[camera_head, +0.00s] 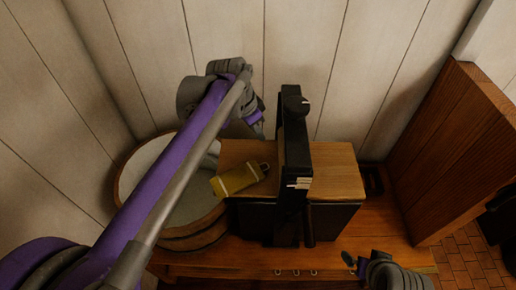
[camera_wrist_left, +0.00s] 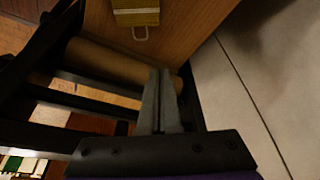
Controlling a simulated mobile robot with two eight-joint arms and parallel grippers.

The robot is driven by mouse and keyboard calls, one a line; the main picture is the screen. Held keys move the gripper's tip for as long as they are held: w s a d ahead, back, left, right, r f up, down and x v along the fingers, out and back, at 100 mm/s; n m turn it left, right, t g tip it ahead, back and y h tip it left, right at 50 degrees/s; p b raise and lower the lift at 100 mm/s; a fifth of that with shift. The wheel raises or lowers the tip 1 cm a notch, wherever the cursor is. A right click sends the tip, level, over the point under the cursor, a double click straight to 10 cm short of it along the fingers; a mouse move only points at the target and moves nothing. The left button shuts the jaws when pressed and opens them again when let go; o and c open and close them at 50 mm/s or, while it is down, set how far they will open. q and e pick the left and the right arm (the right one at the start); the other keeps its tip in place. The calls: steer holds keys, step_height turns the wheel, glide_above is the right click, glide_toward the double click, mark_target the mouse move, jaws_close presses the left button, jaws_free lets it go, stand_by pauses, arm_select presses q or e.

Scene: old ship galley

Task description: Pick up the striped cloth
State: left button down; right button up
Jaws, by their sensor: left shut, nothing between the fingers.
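The striped cloth (camera_head: 238,180) looks like a small folded yellow-olive piece with a pale loop at one end. It lies on the wooden top left of a black upright rack. In the left wrist view the cloth (camera_wrist_left: 137,10) shows at the top edge, partly cut off, its loop toward my fingers. My left gripper (camera_head: 259,115) is above and behind the cloth, close to the rack; its fingers (camera_wrist_left: 160,98) are together, empty and apart from the cloth. My right gripper (camera_head: 362,262) is low at the right, far from the cloth; its finger gap is unclear.
The black rack (camera_head: 294,150) stands tall beside the cloth. A round wooden tub (camera_head: 185,238) is at the left. A brown roll (camera_wrist_left: 108,60) lies among black bars. A wooden panel (camera_head: 450,150) bounds the right, and a plank wall (camera_head: 300,45) the back.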

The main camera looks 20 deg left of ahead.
mark_target(244, 166)
arm_select(q)
steer(key=x, duration=0.9)
steer(key=shift+w+d+f, duration=0.1)
steer(key=shift+d, duration=0.05)
steer(key=shift+s+a+f, duration=0.25)
steer(key=shift+s+a, duration=0.7)
steer(key=shift+s, duration=0.05)
steer(key=shift+s+a, duration=0.3)
steer(key=shift+s, duration=0.15)
steer(key=s+a, duration=0.1)
steer(key=s, duration=0.1)
steer(key=s+a, duration=0.2)
steer(key=shift+s+a, duration=0.2)
steer(key=shift+a, duration=0.05)
steer(key=shift+w+d, duration=0.1)
steer(key=shift+w, duration=0.05)
